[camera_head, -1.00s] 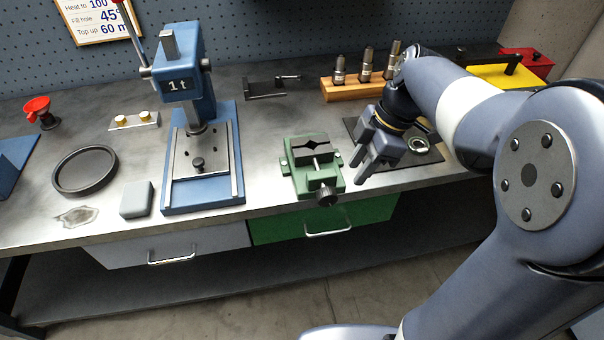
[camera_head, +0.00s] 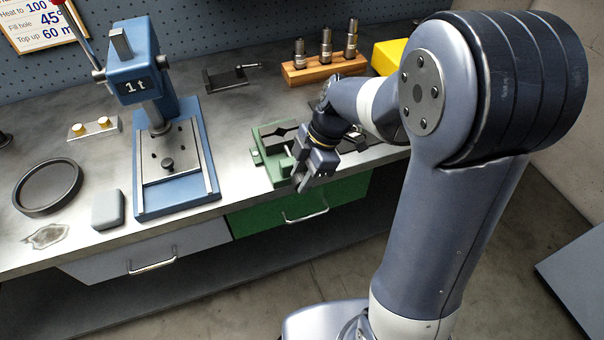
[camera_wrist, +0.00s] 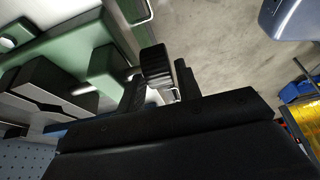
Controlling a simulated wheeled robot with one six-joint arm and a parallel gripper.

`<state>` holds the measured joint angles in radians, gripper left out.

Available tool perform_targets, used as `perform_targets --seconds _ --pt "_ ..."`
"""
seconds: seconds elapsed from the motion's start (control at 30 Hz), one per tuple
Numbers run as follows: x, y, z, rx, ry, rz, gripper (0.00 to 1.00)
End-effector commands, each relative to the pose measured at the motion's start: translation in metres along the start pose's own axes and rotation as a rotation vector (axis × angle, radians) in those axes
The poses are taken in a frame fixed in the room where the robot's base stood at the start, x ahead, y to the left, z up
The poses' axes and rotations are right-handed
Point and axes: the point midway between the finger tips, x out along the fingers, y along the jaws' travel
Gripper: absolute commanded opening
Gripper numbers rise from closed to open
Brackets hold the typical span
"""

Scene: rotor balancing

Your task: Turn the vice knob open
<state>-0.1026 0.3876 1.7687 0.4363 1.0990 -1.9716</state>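The green vice (camera_head: 262,155) stands near the bench's front edge, partly covered by my gripper in the head view. Its green body and dark jaws also show in the wrist view (camera_wrist: 105,70). The jaws are apart, with a gap between them. The dark ribbed vice knob (camera_wrist: 155,64) shows in the wrist view; my gripper hides it in the head view. My gripper (camera_head: 302,182) is at the front of the vice. In the wrist view its two fingers (camera_wrist: 160,88) are apart, with the knob between or just beyond their tips. I cannot tell if they touch it.
A blue press (camera_head: 150,110) stands left of the vice, with a grey block (camera_head: 107,209) and a dark ring (camera_head: 48,187) further left. A wooden rack (camera_head: 325,68) with several metal pieces is behind. Drawers with handles are below the bench top.

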Motion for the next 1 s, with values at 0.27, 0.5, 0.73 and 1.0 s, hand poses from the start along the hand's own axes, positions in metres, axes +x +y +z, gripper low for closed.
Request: perform_targets --seconds 0.27,0.5,0.73,1.0 --pt "0.0016 -0.0001 0.0 0.0 0.0 0.0 0.33" --pt "0.0013 -0.0001 0.0001 0.0 0.0 0.0 0.13" --pt "0.0012 -0.0001 0.0 0.0 -0.001 0.0 0.01" --pt "0.0014 -0.0002 -0.0023 -0.003 -0.059 -0.001 0.01"
